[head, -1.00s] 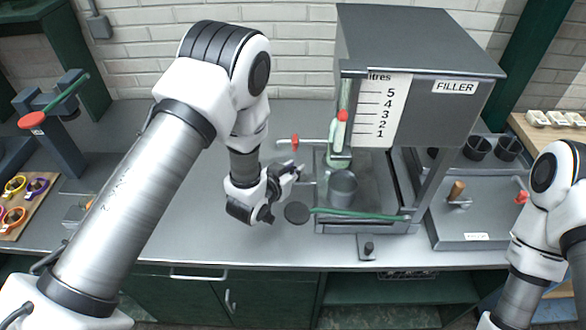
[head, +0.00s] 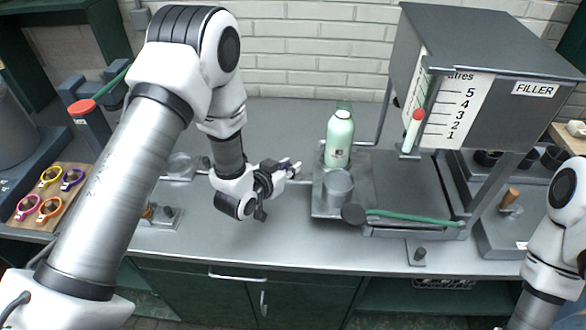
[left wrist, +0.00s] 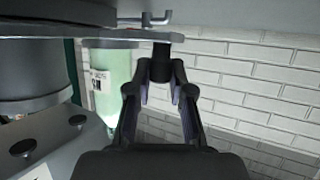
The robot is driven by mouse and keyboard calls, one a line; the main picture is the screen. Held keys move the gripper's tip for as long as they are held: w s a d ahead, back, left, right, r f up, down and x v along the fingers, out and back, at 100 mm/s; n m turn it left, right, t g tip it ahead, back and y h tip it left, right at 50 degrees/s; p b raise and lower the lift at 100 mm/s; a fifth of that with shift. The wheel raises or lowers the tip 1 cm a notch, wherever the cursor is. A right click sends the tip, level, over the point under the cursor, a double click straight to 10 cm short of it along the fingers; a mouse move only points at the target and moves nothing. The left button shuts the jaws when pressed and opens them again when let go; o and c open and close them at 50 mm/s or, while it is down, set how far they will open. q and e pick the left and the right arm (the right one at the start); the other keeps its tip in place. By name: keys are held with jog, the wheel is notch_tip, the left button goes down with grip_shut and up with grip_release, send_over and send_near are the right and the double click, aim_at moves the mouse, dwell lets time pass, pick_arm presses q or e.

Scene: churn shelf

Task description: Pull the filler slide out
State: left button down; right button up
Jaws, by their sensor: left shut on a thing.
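The grey filler (head: 500,75) stands at the right with a litre scale on its side. Its slide (head: 322,208) sticks out to the left. A pale green bottle (head: 339,138) stands upright on the slide, clear of the filler's hood, with a grey cup (head: 338,187) in front of it. My left gripper (head: 291,167) is at the slide's left end. The left wrist view shows its fingers shut on a dark peg (left wrist: 161,60), with the bottle (left wrist: 110,78) beside it. My right arm shows at the right edge; its gripper is out of view.
A green rod (head: 412,218) with a dark round end (head: 353,214) lies along the filler's front. A board with several coloured rings (head: 51,177) is at the far left. The counter (head: 245,243) in front of my left gripper is clear.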

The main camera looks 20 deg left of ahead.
pick_arm(q)
jog(key=c, duration=1.3)
grip_release()
jog(key=shift+o, duration=1.4)
jog(key=shift+w+f, duration=0.1)
jog(key=shift+w+a+f, duration=0.1)
jog(key=shift+w, duration=0.05)
jog(key=shift+s+r, duration=0.2)
jog(key=shift+s, duration=0.1)
jog(key=v, duration=1.1)
jog(key=shift+s+a, duration=0.1)
jog(key=shift+s, duration=0.05)
